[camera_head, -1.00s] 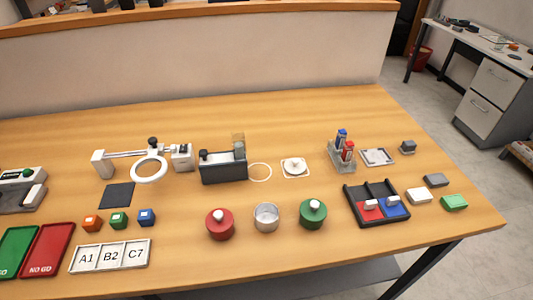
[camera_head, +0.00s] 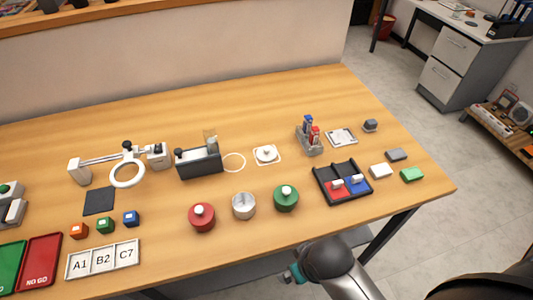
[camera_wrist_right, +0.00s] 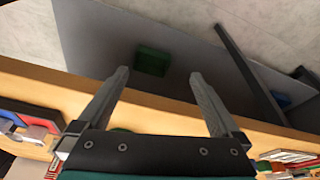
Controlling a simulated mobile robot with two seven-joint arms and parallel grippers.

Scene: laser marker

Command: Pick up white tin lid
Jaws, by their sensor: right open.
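The white tin lid (camera_head: 267,154), round with a small grey knob, lies on a thin white square pad on the table behind the tins. My right arm enters the head view at the bottom, in front of the table edge, well away from the lid. In the right wrist view my right gripper (camera_wrist_right: 160,75) is open and empty, and the lid does not show. My left gripper is not in view.
A black tray (camera_head: 343,198) with red and blue compartments stands right of the tins. A grey holder (camera_head: 309,145) with upright red and blue items stands right of the lid. A dark box device (camera_head: 199,162) is left of it. Bare table lies behind the lid.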

